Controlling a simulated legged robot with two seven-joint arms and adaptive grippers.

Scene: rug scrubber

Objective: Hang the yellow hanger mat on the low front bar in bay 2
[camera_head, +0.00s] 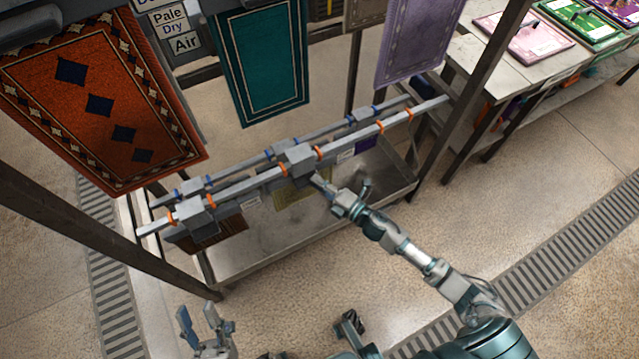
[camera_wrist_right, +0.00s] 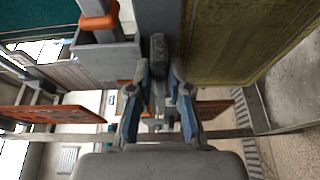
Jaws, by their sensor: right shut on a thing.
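The yellow hanger mat (camera_head: 303,187) is at the middle of the low rails in the head view, largely hidden behind the front bar (camera_head: 350,139) and my right arm. In the right wrist view its yellow face (camera_wrist_right: 235,40) fills the upper right. Its grey hanger block (camera_head: 297,160) is at the front bar between orange rings; I cannot tell whether it rests there. My right gripper (camera_head: 327,186) is shut on the dark grip (camera_wrist_right: 158,55) of this hanger. My left gripper (camera_head: 203,322) is open and empty, low at the left, away from the rails.
A dark orange mat (camera_head: 210,236) hangs low at the left; a purple one (camera_head: 366,143) is at the right. Large red (camera_head: 95,100), teal (camera_head: 262,60) and lilac (camera_head: 415,40) rugs hang above. A grey tray shelf (camera_head: 250,250) lies below. A table (camera_head: 480,50) stands at upper right.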

